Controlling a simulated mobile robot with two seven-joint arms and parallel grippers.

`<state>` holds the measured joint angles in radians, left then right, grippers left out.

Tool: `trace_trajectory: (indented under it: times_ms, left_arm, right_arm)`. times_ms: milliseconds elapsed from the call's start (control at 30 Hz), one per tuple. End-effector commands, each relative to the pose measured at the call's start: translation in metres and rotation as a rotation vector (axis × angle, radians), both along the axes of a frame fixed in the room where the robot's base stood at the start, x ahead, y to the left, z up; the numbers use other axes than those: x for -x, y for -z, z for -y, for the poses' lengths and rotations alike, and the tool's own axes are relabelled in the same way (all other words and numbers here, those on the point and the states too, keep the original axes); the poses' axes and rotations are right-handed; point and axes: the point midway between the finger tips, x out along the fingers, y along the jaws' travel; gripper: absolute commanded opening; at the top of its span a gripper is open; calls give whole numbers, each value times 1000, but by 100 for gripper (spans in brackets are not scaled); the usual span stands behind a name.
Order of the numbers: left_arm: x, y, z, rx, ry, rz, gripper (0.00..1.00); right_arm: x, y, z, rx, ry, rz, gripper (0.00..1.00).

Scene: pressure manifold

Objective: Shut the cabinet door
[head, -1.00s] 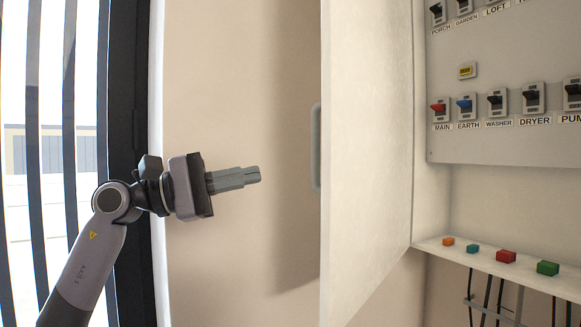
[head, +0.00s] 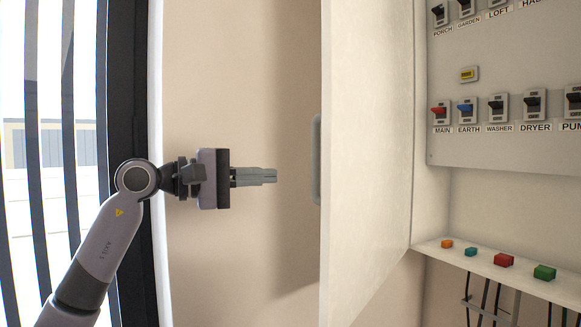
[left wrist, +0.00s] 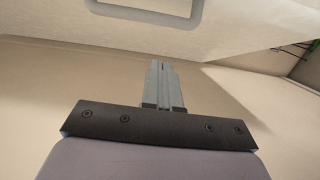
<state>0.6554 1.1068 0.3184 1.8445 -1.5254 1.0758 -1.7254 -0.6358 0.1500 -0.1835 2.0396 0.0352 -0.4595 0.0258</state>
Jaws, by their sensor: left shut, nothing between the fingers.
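The white cabinet door (head: 368,150) stands wide open, hinged at its right side against the cabinet (head: 432,200). A grey handle (head: 317,160) is on the door's outer face, near its free edge; it also shows at the top of the left wrist view (left wrist: 150,14). My left gripper (head: 275,176) is shut and empty. It points right, level with the handle and a short gap to its left, apart from the door. In the left wrist view the closed fingers (left wrist: 162,66) point toward the door's outer face (left wrist: 235,30). My right gripper is not in view.
Inside the cabinet is a grey panel (head: 500,150) with several labelled switches. A ledge (head: 475,262) below holds small orange, teal, red and green blocks, with cables hanging underneath. A dark barred frame (head: 128,90) stands at the left, beside a bare beige wall (head: 225,80).

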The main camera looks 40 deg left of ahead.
Motion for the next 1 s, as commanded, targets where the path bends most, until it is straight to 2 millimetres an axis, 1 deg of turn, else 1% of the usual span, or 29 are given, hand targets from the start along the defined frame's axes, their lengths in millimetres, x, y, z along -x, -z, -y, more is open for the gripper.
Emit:
trace_trajectory:
  times_ms: [33,100,233,400,567,1000]
  left_arm:
    - [-7,-4,4,2,1,2,0]
    - [-16,-3,9,1,2,0,0]
    - [-21,-2,29,0,3,4,0]
    - [-26,-1,43,0,2,1,0]
    - [-27,0,46,1,0,0,0]
    - [-27,1,46,1,0,0,0]
  right_arm:
    - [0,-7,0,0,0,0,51]
    - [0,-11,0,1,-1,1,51]
    - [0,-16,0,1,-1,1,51]
    - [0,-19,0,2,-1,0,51]
    - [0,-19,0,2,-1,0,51]
    - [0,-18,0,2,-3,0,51]
